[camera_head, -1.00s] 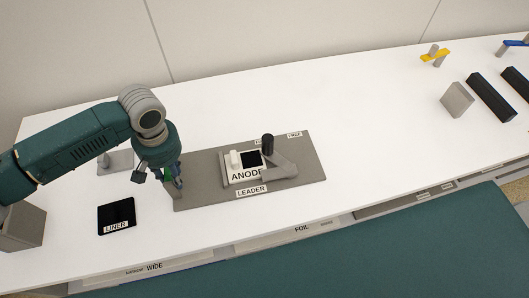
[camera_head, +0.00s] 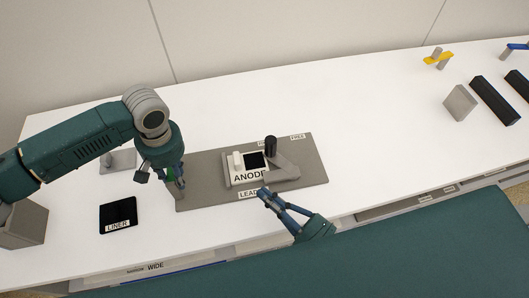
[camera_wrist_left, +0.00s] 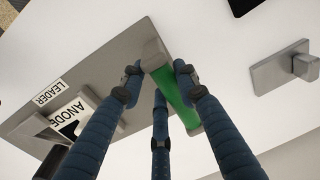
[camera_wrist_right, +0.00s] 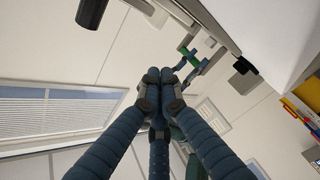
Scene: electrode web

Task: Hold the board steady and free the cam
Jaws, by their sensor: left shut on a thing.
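The grey board (camera_head: 310,160) lies on the white table. It bears a white ANODE plate (camera_head: 238,178), a dark square, and a grey lever (camera_head: 284,173), apparently the cam, beside an upright dark knob (camera_head: 271,146). My left gripper (camera_head: 174,184) is shut on the green and grey post at the board's left end. The left wrist view shows its fingers around the green part (camera_wrist_left: 172,92). My right gripper (camera_head: 274,198) is at the board's front edge, near the partly hidden LEADER label. In the right wrist view two fingertips (camera_wrist_right: 160,78) lie close together; nothing shows between them.
A black LINER pad (camera_head: 117,213) lies front left. A grey plate with a peg (camera_head: 117,160) and a grey block (camera_head: 24,226) are on the left. A grey block (camera_head: 459,102) and dark bars (camera_head: 493,99) stand right. The table behind the board is clear.

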